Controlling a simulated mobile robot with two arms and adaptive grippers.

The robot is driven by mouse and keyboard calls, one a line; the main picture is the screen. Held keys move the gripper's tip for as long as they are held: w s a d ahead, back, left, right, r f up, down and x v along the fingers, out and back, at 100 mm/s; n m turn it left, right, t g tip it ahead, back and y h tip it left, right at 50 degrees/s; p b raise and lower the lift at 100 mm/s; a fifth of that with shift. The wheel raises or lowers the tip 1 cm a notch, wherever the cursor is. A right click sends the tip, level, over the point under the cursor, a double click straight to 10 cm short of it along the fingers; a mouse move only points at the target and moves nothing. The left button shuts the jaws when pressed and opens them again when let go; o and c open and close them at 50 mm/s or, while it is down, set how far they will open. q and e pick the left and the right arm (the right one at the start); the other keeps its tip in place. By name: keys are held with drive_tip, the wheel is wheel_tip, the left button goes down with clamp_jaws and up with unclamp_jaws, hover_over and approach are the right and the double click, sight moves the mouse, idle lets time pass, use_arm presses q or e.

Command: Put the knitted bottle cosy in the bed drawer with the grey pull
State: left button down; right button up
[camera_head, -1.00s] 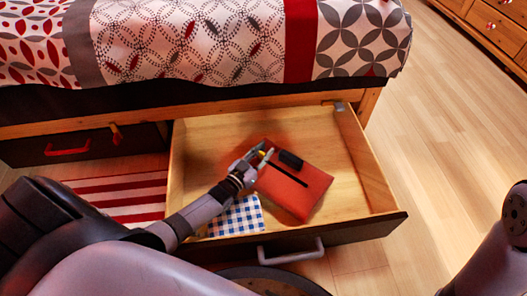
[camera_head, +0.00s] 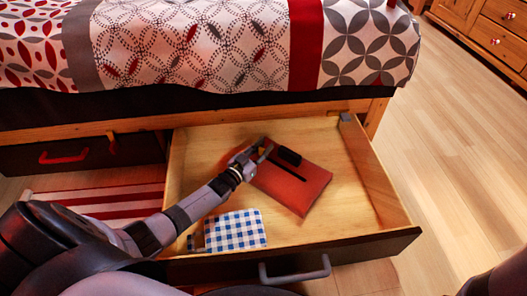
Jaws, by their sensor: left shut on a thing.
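A flat red-orange piece (camera_head: 301,191) with a dark slit and a black part at its upper edge appears to be the bottle cosy; its knit is too fine to make out. It is over the inside of the open bed drawer (camera_head: 391,190), near the middle; I cannot tell whether it touches the floor. The drawer has a dark front with a grey pull (camera_head: 296,269). My left gripper (camera_head: 262,152) reaches in over the drawer's left side and is shut on the upper-left edge of the red piece. My right gripper is out of view.
A blue-and-white checked cloth (camera_head: 236,230) lies at the drawer's front left. A closed drawer with a red pull (camera_head: 64,157) is further left, behind a striped rug (camera_head: 120,204). The bed (camera_head: 200,45) overhangs the back. Bare floor (camera_head: 450,170) lies right.

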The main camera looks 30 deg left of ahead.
use_arm(q)
drive_tip(key=shift+w+r, duration=0.1)
drive_tip(key=shift+r, duration=0.15)
drive_tip(key=shift+f, duration=0.15)
drive_tip(key=c, duration=1.4)
unclamp_jaws()
drive_tip(key=shift+f, duration=0.15)
drive_tip(key=shift+o, duration=0.2)
